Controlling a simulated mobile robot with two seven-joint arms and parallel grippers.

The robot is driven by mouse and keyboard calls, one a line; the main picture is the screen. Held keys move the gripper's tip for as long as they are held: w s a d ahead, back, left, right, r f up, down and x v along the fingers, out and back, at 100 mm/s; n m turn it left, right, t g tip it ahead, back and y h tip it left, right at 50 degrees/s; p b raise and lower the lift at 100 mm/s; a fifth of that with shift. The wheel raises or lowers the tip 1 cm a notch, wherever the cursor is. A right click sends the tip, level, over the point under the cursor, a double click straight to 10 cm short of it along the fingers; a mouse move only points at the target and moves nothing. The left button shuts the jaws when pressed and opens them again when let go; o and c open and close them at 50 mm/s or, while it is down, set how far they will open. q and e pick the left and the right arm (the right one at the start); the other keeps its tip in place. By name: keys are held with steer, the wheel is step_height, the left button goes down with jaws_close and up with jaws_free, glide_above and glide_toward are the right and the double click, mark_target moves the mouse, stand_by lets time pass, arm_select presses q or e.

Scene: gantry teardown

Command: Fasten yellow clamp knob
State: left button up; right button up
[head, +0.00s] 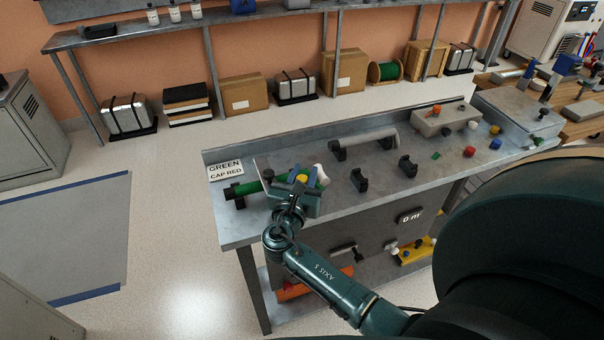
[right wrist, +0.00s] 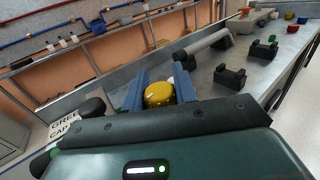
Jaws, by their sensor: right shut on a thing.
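The yellow clamp knob (head: 302,178) is at the left part of the steel bench, beside a green cylinder (head: 250,188) lying in a dark cradle. My right gripper (head: 298,184) is over the knob with its fingers down on it. In the right wrist view the yellow knob (right wrist: 159,94) sits between the two blue fingers of my right gripper (right wrist: 159,90), which is shut on it. The clamp body under the knob is mostly hidden by the gripper. A white cap end (head: 321,174) shows just right of the knob. My left gripper is not in view.
A grey cylinder (head: 368,141) rests in cradles behind, with empty black cradles (head: 408,166) nearer. Grey boxes (head: 445,118) and small coloured parts lie at the right. The bench front middle is clear.

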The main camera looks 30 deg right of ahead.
steer(key=shift+s+d+m+g+h, duration=0.1)
steer(key=shift+s+m+g+h, duration=0.05)
steer(key=shift+m+g+h, duration=1.1)
steer(key=shift+y, duration=0.25)
steer(key=o, duration=1)
